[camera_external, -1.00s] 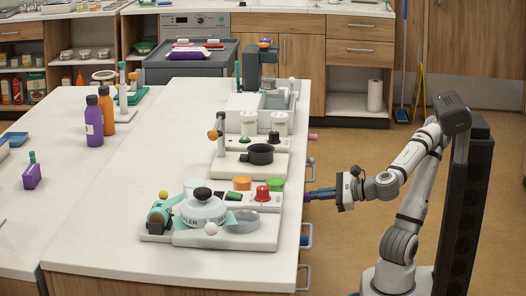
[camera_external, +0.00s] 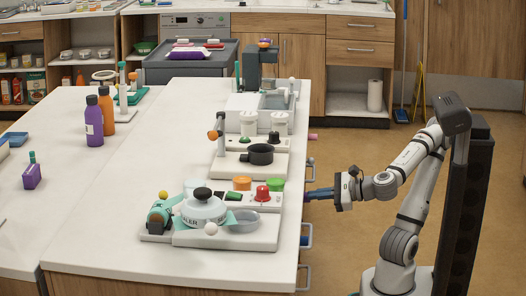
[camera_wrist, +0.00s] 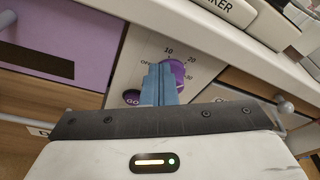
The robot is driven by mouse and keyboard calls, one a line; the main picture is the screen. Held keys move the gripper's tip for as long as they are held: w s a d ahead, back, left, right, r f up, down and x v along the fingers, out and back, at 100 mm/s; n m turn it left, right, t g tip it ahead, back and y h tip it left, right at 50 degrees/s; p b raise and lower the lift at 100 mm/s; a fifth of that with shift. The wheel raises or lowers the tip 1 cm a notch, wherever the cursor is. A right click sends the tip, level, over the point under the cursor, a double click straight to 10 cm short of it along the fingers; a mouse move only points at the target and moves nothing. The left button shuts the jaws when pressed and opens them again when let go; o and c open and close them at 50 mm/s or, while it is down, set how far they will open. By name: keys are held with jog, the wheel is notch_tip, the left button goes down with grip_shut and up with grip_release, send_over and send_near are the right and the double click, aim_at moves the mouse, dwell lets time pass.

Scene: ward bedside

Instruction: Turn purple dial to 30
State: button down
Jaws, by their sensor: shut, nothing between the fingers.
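The purple dial (camera_wrist: 178,72) is on a pale panel in the front of the counter, seen in the wrist view. Marks 10 and 20 show around its upper side, with a fainter mark lower right. My blue fingers (camera_wrist: 161,84) are shut and empty, in front of the dial, covering its left and lower parts. I cannot tell whether they touch it, nor where its pointer stands. In the external view my gripper (camera_external: 319,194) reaches left to the counter's right side.
A purple GO button (camera_wrist: 131,97) sits left of my fingers on the same panel. A purple drawer front (camera_wrist: 65,45) is farther left, and a wooden drawer front (camera_wrist: 235,90) is at right. Handles (camera_external: 307,235) stick out along the counter's side. The counter top (camera_external: 130,210) holds several devices.

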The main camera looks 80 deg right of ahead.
jog(key=shift+d+r+p, duration=0.1)
jog(key=shift+d+p, duration=0.05)
jog(key=shift+p, duration=0.25)
jog(key=shift+d+r, duration=0.25)
jog(key=shift+d, duration=0.2)
jog(key=shift+r, duration=0.2)
jog(key=s, duration=0.6)
jog(key=shift+a+r, duration=0.15)
jog(key=shift+r, duration=0.1)
dwell(0.4)
jog(key=shift+r, duration=0.1)
